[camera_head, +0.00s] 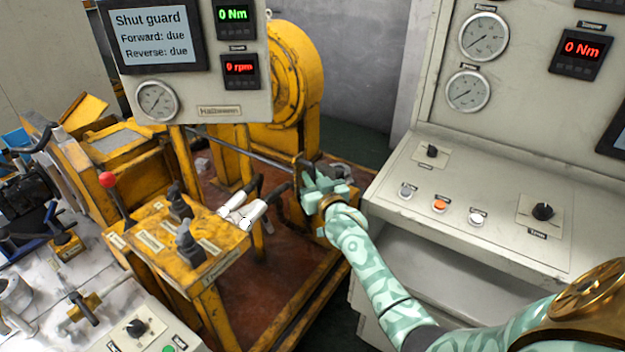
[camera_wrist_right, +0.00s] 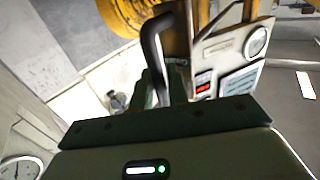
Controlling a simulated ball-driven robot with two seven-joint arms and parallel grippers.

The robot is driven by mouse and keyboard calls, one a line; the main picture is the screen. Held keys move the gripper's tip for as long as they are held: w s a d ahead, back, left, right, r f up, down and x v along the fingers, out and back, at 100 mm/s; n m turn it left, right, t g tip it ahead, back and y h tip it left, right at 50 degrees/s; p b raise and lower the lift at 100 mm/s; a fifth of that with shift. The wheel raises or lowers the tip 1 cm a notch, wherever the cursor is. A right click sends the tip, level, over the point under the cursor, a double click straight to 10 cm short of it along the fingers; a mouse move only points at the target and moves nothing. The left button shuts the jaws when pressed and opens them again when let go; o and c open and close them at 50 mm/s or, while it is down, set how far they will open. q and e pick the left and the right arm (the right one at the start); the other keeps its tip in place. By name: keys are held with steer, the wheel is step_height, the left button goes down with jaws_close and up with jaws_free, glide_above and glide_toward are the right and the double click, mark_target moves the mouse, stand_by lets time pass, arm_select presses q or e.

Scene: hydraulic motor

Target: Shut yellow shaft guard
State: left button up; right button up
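A dark shaft (camera_head: 245,150) runs bare across the yellow rig, below the round yellow housing (camera_head: 297,75). I cannot clearly make out the yellow shaft guard among the yellow parts behind the shaft. My right gripper (camera_head: 318,183) is at the right end of the shaft, beside a dark upright bar. In the right wrist view a bent black handle (camera_wrist_right: 157,50) comes down between my right gripper's (camera_wrist_right: 165,88) fingers, which sit close on both sides of it. The handle's lower end is hidden. My left gripper is not in view.
A hanging panel (camera_head: 200,100) with a "Shut guard" screen (camera_head: 155,38) covers part of the rig. Two levers with white sleeves (camera_head: 242,212) stand left of my right gripper. A grey control console (camera_head: 480,190) stands at the right. A yellow lever box (camera_head: 180,240) is in front.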

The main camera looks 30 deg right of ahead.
jaws_close()
steer(key=b, duration=0.5)
glide_toward(267, 160)
steer(key=w+d, duration=0.2)
steer(key=w, duration=0.1)
steer(key=w+d, duration=0.1)
steer(key=w, duration=0.1)
steer(key=shift+w+d+f, duration=0.25)
steer(key=shift+d+f, duration=0.05)
steer(key=shift+d, duration=0.1)
steer(key=w, duration=0.1)
steer(key=w+a, duration=0.1)
steer(key=w+b, duration=0.1)
steer(key=shift+w+a+r, duration=0.15)
steer(key=shift+w+a, duration=0.1)
steer(key=shift+w, duration=0.05)
steer(key=shift+w+a, duration=0.1)
steer(key=shift+w, duration=0.2)
steer(key=shift+r, duration=0.25)
steer(key=shift+c, duration=0.3)
jaws_free()
steer(key=shift+o, duration=0.3)
steer(key=shift+a, duration=0.1)
